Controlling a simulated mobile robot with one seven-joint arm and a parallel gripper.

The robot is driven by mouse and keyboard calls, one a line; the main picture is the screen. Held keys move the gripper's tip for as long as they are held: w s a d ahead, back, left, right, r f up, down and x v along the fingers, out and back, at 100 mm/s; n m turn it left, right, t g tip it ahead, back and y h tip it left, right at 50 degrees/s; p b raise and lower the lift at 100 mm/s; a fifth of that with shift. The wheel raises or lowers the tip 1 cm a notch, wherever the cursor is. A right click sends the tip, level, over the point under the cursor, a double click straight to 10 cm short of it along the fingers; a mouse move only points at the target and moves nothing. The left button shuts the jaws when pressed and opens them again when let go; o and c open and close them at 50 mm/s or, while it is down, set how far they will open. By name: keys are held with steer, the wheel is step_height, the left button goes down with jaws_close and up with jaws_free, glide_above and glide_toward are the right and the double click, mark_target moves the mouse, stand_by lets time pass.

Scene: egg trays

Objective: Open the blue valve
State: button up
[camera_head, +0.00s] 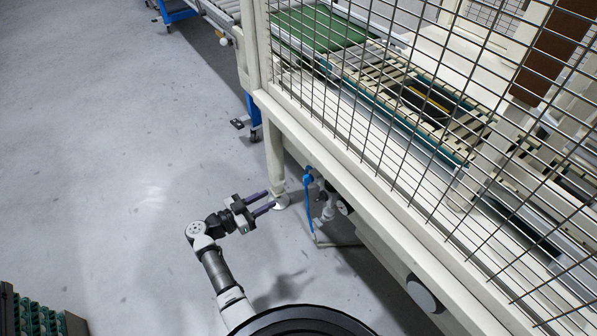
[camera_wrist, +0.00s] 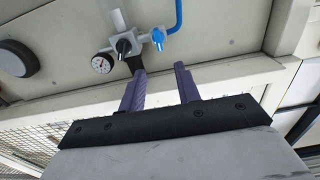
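The blue valve (camera_wrist: 158,36) shows in the wrist view as a small blue handle on a grey fitting, with a blue hose (camera_wrist: 179,14) beside it. In the head view the blue valve (camera_head: 308,178) is at the top of the blue hose (camera_head: 307,205), under the machine's frame. My gripper (camera_head: 268,201) is open and empty, with two purple fingers apart. It is to the left of the valve in the head view. In the wrist view my gripper (camera_wrist: 160,80) has the valve beyond its fingertips, between their lines and not touched.
A black knob (camera_wrist: 124,46) and a round pressure gauge (camera_wrist: 103,62) sit left of the valve. The machine's pale frame leg (camera_head: 274,160) stands close to my gripper. Wire mesh (camera_head: 400,130) encloses the conveyor above. The floor at left is clear, apart from stacked trays (camera_head: 38,318) at lower left.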

mark_target(307, 180)
steer(key=x, duration=1.3)
steer(key=shift+d+p, duration=0.3)
steer(key=shift+d, duration=0.05)
steer(key=shift+w, duration=0.15)
steer(key=c, duration=0.7)
